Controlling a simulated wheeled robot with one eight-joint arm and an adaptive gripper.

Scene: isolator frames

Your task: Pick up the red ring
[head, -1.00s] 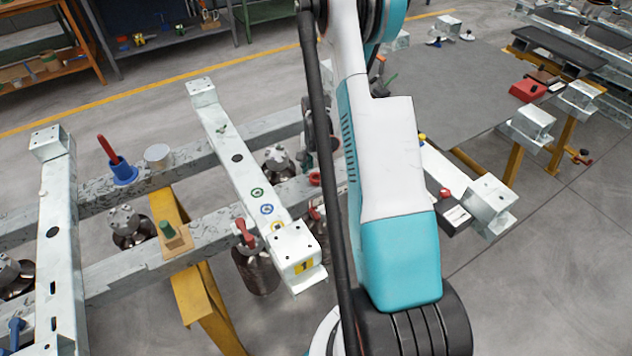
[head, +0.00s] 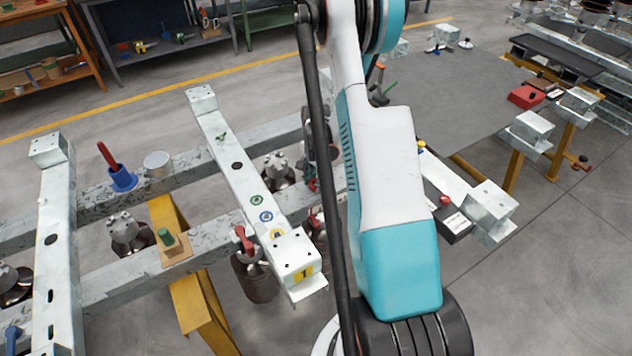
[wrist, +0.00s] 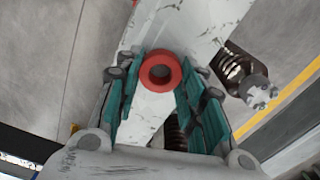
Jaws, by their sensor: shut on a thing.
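The red ring (wrist: 160,72) shows in the wrist view, its hole facing the camera. It sits between the two green-padded fingers of my gripper (wrist: 160,84), which are shut on it. A pale beam lies behind the ring. I cannot tell whether the ring touches the beam. In the head view my arm covers most of this area. Only a bit of green finger and red shows just left of the arm.
A blue holder with a red handle (head: 123,178) and a green peg on a wooden block (head: 175,250) stand left. Grey floor lies right.

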